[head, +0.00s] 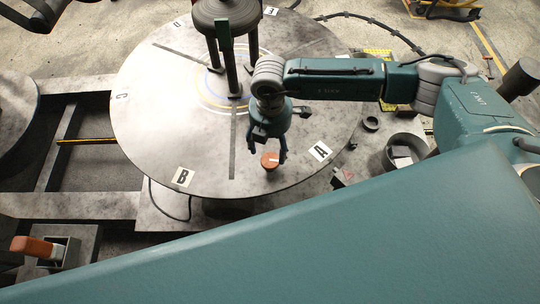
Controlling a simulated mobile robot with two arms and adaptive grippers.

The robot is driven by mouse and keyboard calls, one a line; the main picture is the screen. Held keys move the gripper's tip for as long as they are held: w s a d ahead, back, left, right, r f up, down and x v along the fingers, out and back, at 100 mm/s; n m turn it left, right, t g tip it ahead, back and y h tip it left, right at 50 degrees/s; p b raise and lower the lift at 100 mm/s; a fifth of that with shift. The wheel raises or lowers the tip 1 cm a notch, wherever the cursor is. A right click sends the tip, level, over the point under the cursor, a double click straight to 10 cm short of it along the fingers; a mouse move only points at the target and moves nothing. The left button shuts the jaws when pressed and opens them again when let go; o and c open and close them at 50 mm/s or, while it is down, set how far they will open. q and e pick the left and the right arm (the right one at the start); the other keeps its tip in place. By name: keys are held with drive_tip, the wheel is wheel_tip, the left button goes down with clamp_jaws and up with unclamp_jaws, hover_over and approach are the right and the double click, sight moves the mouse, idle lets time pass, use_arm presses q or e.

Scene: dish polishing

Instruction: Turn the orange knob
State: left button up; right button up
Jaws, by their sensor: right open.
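The orange knob (270,160) sits near the front edge of the round grey turntable (160,110), between the labels A and B. A pale mark shows on its top. My right gripper (268,157) points down right over the knob, its two fingers apart, one on each side of it. I cannot tell whether the fingers touch the knob.
A round bin (405,150) stands right of the turntable. An orange-handled item (32,246) sits in a metal holder at lower left. My teal body fills the lower right.

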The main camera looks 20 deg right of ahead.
sight(270, 160)
wheel_tip(270, 160, down, 8)
drive_tip(key=shift+r+p, duration=0.1)
drive_tip(key=shift+p, duration=0.85)
drive_tip(key=shift+c, duration=0.5)
drive_tip(key=c, duration=1)
